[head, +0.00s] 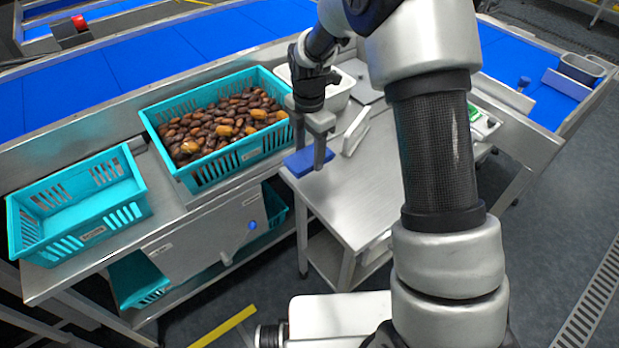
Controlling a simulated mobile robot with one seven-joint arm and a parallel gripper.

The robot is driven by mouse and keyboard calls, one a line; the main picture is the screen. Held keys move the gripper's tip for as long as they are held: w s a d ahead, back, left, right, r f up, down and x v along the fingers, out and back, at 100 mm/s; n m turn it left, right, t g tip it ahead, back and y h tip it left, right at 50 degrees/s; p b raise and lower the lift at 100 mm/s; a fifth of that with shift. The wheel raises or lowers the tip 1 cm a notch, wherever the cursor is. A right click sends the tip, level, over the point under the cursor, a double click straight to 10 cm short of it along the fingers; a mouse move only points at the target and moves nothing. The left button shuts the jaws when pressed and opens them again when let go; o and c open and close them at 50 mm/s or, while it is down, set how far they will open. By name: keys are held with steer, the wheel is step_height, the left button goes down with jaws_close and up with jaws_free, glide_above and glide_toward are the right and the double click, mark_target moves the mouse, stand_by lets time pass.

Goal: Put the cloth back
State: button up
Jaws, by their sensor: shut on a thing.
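The blue cloth (294,164) is a small, flat, folded-looking pad at the left front edge of the steel side table (358,190). My gripper (312,158) points down onto it from above, with its fingers at the cloth. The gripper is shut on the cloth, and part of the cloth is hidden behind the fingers. I cannot tell whether the cloth touches the tabletop or is slightly raised.
A teal crate of dates (152,128) stands left of my gripper, and an empty teal crate (28,240) at far left. A white tub (345,90) and an upright white piece (356,130) are close behind the gripper. A blue conveyor (140,62) runs behind. The tabletop's front is clear.

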mark_target(310, 181)
step_height(310, 181, down, 8)
steer(key=shift+r+b, duration=0.25)
steer(key=shift+b, duration=0.15)
steer(key=shift+f, duration=0.2)
steer(key=o, duration=1)
